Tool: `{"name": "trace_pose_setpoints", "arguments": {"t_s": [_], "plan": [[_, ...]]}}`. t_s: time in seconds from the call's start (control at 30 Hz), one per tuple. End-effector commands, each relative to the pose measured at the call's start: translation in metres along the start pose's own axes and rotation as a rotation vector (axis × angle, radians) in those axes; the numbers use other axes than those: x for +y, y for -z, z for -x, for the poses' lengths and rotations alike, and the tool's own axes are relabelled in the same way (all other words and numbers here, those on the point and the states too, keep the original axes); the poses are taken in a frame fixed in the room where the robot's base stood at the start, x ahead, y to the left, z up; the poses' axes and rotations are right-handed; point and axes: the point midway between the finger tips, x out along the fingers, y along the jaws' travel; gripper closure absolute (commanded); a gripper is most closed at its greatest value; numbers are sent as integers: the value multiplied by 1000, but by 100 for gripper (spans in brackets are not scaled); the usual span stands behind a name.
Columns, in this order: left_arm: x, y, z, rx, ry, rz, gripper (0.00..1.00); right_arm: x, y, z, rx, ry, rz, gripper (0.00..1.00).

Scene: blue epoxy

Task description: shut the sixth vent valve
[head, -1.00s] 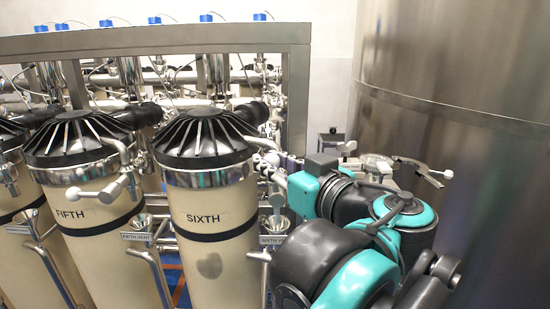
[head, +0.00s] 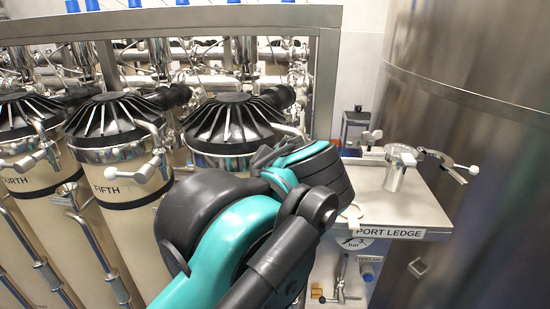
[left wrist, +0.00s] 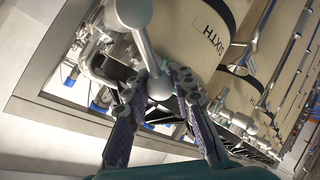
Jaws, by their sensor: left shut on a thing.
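The sixth housing (head: 222,152) stands right of the fifth in the head view; my teal and black arm hides its front and label. In the left wrist view its cream body (left wrist: 190,35) shows the word SIXTH. A pale grey valve handle (left wrist: 147,48) with rounded knob ends lies in front of that body. My left gripper (left wrist: 158,78) is shut on the handle near its lower knob, one finger on each side. In the head view the grip itself is hidden by my arm. My right gripper is in neither view.
The fifth housing (head: 112,170) with its own ball-ended handle (head: 145,170) stands to the left. A large steel tank (head: 480,100) bounds the right. A frame beam (head: 180,20) runs above.

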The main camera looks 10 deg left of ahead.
Motion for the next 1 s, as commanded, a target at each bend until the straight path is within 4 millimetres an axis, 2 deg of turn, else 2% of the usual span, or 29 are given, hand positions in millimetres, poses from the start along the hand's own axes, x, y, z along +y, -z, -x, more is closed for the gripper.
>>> {"name": "trace_pose_setpoints", "arguments": {"t_s": [0.5,1.0], "plan": [[-25,-8,-17,-227,-26,348,100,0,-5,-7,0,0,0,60],[-30,-15,-21,-303,-34,458,100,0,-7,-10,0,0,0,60]]}}
